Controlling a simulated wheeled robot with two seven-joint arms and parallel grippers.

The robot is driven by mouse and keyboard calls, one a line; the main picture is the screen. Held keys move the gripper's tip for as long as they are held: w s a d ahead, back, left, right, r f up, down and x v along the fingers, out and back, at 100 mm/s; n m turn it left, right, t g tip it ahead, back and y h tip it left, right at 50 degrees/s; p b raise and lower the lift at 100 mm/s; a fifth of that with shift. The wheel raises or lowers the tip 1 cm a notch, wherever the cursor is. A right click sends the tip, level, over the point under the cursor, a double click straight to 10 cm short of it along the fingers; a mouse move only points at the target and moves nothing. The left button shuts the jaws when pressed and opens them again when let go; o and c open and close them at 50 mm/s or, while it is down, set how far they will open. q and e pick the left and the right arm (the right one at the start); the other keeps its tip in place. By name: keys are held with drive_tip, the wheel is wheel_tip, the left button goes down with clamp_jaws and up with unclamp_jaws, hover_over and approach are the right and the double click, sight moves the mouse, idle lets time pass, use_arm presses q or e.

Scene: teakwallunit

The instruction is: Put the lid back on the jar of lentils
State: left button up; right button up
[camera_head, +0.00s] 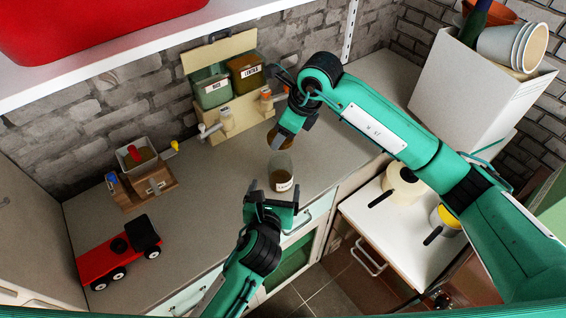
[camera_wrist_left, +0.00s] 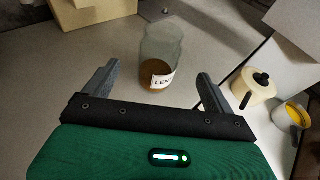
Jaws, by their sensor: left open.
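The glass jar of lentils (camera_head: 283,166) stands upright on the counter, with a white label and brown contents low inside. It also shows in the left wrist view (camera_wrist_left: 163,50), with no lid on its top. My left gripper (camera_head: 273,192) is open just in front of the jar. In the left wrist view, its two fingers (camera_wrist_left: 158,76) are spread, with the jar beyond and between them. My right gripper (camera_head: 284,130) is above and behind the jar, shut on a brown round lid (camera_head: 277,142). The lid is partly hidden by the fingers and apart from the jar.
A dispenser rack with two labelled bins (camera_head: 229,84) stands at the wall. A red toy truck (camera_head: 118,252) and a small wooden box (camera_head: 150,182) are at the left. A lower white surface (camera_head: 372,222) with a cream pot (camera_head: 405,184) is at the right. The counter's left middle is clear.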

sight(282, 163)
drive_tip(key=shift+w, duration=0.1)
drive_tip(key=shift+s+a+r, duration=0.1)
drive_tip(key=shift+s+r, duration=0.2)
drive_tip(key=shift+s, duration=0.4)
use_arm(q)
drive_tip(key=x, duration=1.1)
drive_tip(key=shift+w+d, duration=0.1)
drive_tip(key=shift+w, duration=0.15)
use_arm(e)
drive_tip(key=shift+w+f, duration=0.15)
drive_tip(key=shift+w, duration=0.15)
use_arm(q)
drive_tip(key=c, duration=1.5)
drive_tip(key=shift+o, duration=0.2)
use_arm(e)
drive_tip(key=shift+f, duration=2.5)
drive_tip(key=shift+f, duration=0.9)
